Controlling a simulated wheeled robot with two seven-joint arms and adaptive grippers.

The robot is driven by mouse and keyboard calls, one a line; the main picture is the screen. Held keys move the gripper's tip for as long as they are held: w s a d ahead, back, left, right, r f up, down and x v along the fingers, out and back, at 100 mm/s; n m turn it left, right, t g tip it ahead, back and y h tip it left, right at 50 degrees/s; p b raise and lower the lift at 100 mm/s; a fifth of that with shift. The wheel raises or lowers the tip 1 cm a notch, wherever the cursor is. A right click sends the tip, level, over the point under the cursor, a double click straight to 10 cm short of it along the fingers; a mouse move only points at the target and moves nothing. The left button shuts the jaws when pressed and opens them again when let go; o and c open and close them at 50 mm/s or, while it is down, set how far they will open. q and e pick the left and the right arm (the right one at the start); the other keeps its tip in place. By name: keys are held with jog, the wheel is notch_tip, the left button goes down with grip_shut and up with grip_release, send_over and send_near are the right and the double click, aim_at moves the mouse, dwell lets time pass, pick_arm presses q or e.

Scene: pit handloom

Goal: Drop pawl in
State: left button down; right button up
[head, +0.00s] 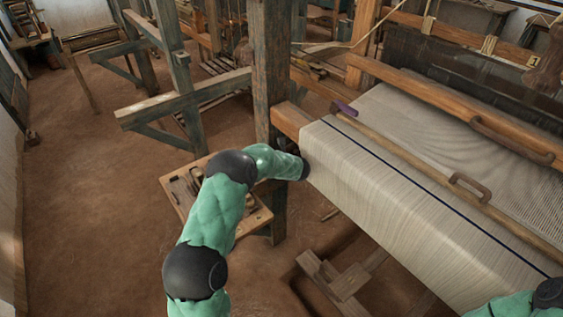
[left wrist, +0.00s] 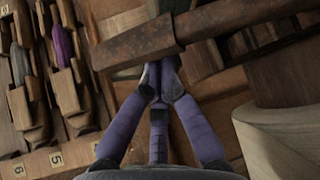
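A rusty brown metal bar with a thick block-like end (left wrist: 140,45) crosses the upper part of the left wrist view; it looks like the pawl, though I cannot be sure. My left gripper (left wrist: 160,74) has its purple fingers drawn together, their tips at the lower edge of the block, which hides their ends. I cannot tell whether they touch it, and I see nothing gripped between them. In the head view my left arm reaches to the loom's near left corner, where its gripper is hidden. Only a bit of my right arm shows at the bottom right; its gripper is out of view.
A wooden rack with numbered slots (left wrist: 55,159) holds several shuttle-like pieces on the left in the wrist view. A pale rounded roll edge (left wrist: 285,135) is close on the right. In the head view the cloth-wrapped beam (head: 400,215) and upright post (head: 271,70) crowd the arm; floor at left is clear.

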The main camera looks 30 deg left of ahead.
pick_arm(q)
jog(key=r, duration=0.1)
jog(key=s+r+p, duration=0.1)
jog(key=shift+s+a+r+g+p, duration=0.1)
jog(key=shift+a+r+g+p, duration=0.1)
jog(key=shift+r+g+p, duration=0.15)
pick_arm(e)
notch_tip(320, 180, up, 2)
jog(key=shift+r, duration=0.2)
jog(key=shift+f, duration=0.1)
pick_arm(q)
notch_tip(320, 180, down, 4)
jog(key=d+b, duration=0.2)
jog(key=b, duration=0.2)
jog(key=p+v, duration=0.3)
jog(key=v, duration=0.7)
jog(key=shift+w+r, duration=0.2)
jog(key=shift+w, duration=0.1)
pick_arm(e)
jog(key=shift+s+a+f, duration=0.15)
jog(key=shift+s+f, duration=0.05)
jog(key=shift+f, duration=0.2)
